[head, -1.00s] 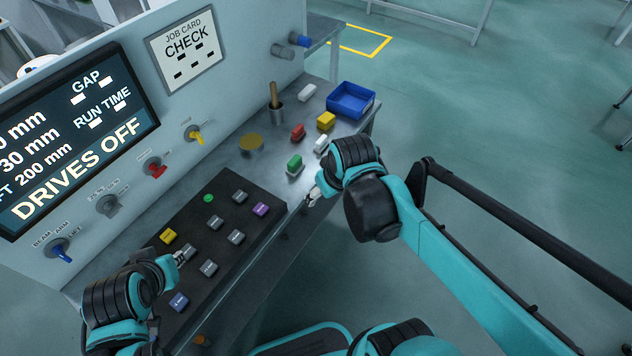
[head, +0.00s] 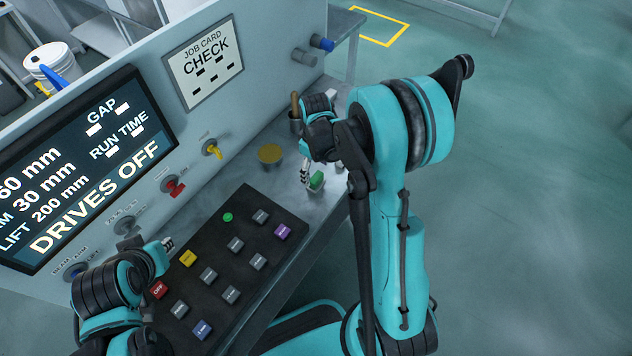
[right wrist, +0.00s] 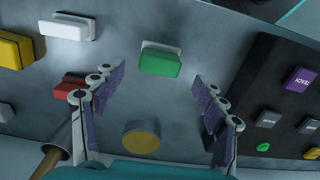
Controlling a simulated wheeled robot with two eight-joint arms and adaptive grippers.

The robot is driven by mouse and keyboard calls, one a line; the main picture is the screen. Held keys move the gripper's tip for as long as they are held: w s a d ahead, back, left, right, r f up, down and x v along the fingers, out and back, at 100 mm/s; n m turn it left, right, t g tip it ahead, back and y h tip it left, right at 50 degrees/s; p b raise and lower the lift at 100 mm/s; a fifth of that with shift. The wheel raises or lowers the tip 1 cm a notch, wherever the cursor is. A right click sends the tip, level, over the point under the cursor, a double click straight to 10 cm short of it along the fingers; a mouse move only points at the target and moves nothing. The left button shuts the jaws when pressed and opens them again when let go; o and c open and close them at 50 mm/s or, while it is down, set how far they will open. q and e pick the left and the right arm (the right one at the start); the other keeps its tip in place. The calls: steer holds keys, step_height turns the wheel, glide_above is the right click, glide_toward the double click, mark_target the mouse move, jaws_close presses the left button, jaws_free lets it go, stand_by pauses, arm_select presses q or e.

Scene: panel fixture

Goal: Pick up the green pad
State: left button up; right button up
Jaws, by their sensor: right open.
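The green pad (head: 316,182) lies on the grey bench beyond the right end of the black button panel. In the right wrist view the green pad (right wrist: 160,62) has a pale base and lies ahead of the fingertips, centred between them. My right gripper (head: 305,174) is open and close beside the pad in the head view; its fingers (right wrist: 158,82) are spread with nothing between them. My left gripper (head: 168,244) is over the panel's left end near the yellow button. Its fingers are too small to read.
The black button panel (head: 262,190) lies beside the pad. A yellow disc (head: 270,154) is on the bench. A red block (right wrist: 70,86), a white block (right wrist: 68,27) and a yellow block (right wrist: 14,48) are near the right gripper. A tool handle (right wrist: 48,162) stands in a cup.

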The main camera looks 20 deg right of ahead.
mark_target(316, 177)
step_height(316, 177, down, 4)
steer(key=shift+d+f+b, duration=0.1)
steer(key=shift+f+b, duration=0.15)
steer(key=shift+b, duration=0.6)
steer(key=shift+s+r, duration=0.1)
steer(key=c, duration=1.2)
steer(key=shift+r, duration=0.1)
steer(key=shift+c, duration=0.2)
step_height(316, 177, up, 4)
steer(key=shift+f+p, duration=0.1)
steer(key=shift+p, duration=0.85)
steer(key=s+r+p, duration=0.1)
steer(key=s+r, duration=0.2)
steer(key=s, duration=0.2)
steer(key=s+d+r+p, duration=0.1)
steer(key=s+r+p, duration=0.1)
steer(key=s+r, duration=0.2)
steer(key=s, duration=0.2)
steer(key=shift+s, duration=0.3)
